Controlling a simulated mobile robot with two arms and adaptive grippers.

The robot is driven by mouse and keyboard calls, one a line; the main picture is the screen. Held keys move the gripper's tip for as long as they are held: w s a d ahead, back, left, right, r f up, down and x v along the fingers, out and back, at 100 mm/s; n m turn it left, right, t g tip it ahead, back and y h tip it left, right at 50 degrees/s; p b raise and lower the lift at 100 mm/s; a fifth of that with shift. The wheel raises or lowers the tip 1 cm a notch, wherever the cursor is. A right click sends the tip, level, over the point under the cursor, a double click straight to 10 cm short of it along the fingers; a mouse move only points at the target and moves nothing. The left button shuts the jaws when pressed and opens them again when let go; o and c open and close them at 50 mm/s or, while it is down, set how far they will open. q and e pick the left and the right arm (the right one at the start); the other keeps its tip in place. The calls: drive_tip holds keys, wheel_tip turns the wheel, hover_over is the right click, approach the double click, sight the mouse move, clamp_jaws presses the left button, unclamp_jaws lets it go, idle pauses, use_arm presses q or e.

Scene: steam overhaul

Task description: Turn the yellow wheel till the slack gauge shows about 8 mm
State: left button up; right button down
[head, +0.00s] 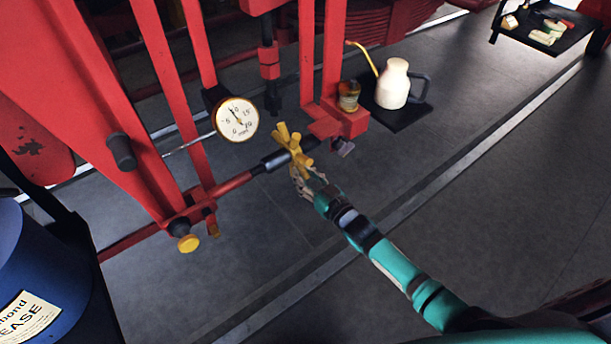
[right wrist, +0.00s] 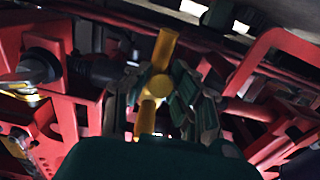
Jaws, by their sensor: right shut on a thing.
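The yellow wheel (head: 294,150) with stubby spokes sits on the end of a dark and red rod beside the red frame. My right gripper (head: 304,176) is at the wheel from the lower right, shut on it. In the right wrist view the wheel (right wrist: 158,88) stands between the fingers of my right gripper (right wrist: 165,100), with one spoke pointing up and one down. The slack gauge (head: 237,119) is a round white dial left of the wheel. Its needle points up and left, between the 5 and 10 marks. My left gripper is not in view.
A white oil can (head: 392,84) and a small amber jar (head: 348,95) stand behind the wheel. A blue grease drum (head: 50,260) is at the lower left. A yellow knob (head: 188,243) is on the lower frame.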

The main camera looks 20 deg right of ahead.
drive_tip(key=shift+w+a+f, duration=0.1)
drive_tip(key=shift+w+f, duration=0.15)
drive_tip(key=shift+f, duration=0.15)
drive_tip(key=shift+w+f+b, duration=0.15)
drive_tip(key=shift+b, duration=0.25)
drive_tip(key=c, duration=1.1)
unclamp_jaws()
drive_tip(key=shift+w, duration=0.15)
drive_tip(key=shift+s+p, duration=0.45)
drive_tip(key=shift+p+v, duration=1.15)
drive_tip(key=shift+v, duration=1.5)
